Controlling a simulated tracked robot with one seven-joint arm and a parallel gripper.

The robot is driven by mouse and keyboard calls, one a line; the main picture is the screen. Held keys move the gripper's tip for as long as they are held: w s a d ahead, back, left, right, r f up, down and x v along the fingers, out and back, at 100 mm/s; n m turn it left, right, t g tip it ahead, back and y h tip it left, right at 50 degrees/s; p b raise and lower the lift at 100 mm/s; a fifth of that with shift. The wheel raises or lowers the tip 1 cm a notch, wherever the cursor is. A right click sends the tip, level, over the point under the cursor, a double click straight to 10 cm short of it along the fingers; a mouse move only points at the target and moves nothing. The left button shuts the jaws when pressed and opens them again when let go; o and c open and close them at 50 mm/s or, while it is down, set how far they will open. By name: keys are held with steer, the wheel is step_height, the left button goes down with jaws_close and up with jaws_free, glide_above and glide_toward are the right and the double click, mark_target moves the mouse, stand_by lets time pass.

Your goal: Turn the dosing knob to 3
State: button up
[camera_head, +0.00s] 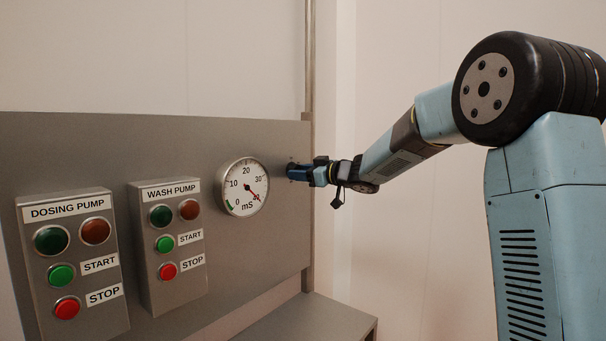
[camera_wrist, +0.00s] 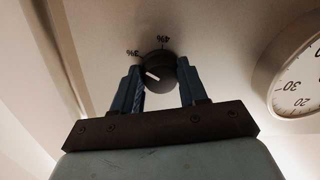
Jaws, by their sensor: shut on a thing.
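The dosing knob (camera_wrist: 161,68) is a dark round knob on the grey panel in the wrist view. A short white mark on it slants to the upper left, roughly toward the "3%" label (camera_wrist: 133,53). The "4%" label (camera_wrist: 163,39) is above the knob. Both labels look upside down here. My gripper (camera_wrist: 160,84) has one blue finger on each side of the knob and is shut on it. In the head view my gripper (camera_head: 301,172) is at the panel's right end, and the knob's face and labels cannot be made out there.
A round mS gauge (camera_head: 243,187) sits just left of my gripper, its needle near 40. Further left are the wash pump box (camera_head: 172,278) and dosing pump box (camera_head: 85,270), with lamps and START and STOP buttons. A vertical metal post (camera_head: 309,60) stands by the panel's right edge.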

steer(key=shift+a+f, duration=0.1)
steer(key=shift+f, duration=0.2)
steer(key=o, duration=1.1)
steer(key=shift+r, duration=0.15)
steer(key=shift+c, duration=0.2)
steer(key=v, duration=1.3)
steer(key=shift+s+d, duration=0.25)
steer(key=shift+d, duration=0.1)
